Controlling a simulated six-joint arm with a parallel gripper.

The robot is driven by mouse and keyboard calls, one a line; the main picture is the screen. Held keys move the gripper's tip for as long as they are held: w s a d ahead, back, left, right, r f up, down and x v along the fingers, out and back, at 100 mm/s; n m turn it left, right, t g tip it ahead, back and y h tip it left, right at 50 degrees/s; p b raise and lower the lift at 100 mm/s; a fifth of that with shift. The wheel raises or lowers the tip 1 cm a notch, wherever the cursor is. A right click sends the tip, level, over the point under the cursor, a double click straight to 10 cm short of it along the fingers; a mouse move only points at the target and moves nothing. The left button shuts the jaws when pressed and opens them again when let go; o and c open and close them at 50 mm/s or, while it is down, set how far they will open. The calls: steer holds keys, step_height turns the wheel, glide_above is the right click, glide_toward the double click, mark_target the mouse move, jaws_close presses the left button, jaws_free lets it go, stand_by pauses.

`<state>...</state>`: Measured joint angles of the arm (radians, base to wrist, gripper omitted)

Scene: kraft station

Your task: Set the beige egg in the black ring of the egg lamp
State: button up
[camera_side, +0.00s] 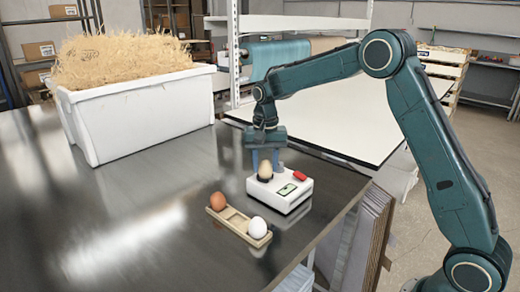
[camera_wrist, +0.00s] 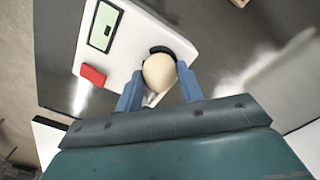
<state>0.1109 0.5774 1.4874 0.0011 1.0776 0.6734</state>
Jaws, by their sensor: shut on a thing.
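The beige egg (camera_side: 265,170) is upright at the black ring (camera_side: 264,179) on top of the white egg lamp (camera_side: 281,195). My gripper (camera_side: 265,164) comes down from above and is shut on the egg. In the wrist view the egg (camera_wrist: 159,72) is between the two blue fingers (camera_wrist: 160,84), with part of the black ring (camera_wrist: 163,50) showing just beyond it. The egg hides most of the ring, so I cannot tell whether it rests fully in it. The lamp's red button (camera_wrist: 93,76) and green display (camera_wrist: 104,25) are clear of the fingers.
A wooden egg tray (camera_side: 238,226) in front of the lamp holds a brown egg (camera_side: 217,200) and a white egg (camera_side: 257,227) at its ends. A large white bin (camera_side: 140,113) of straw stands at the back left. The dark table (camera_side: 110,220) is clear at left.

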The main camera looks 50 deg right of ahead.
steer(key=shift+f, duration=0.15)
stand_by(0.7)
steer(key=o, duration=0.8)
steer(key=shift+r, duration=3.95)
steer(key=shift+r, duration=0.1)
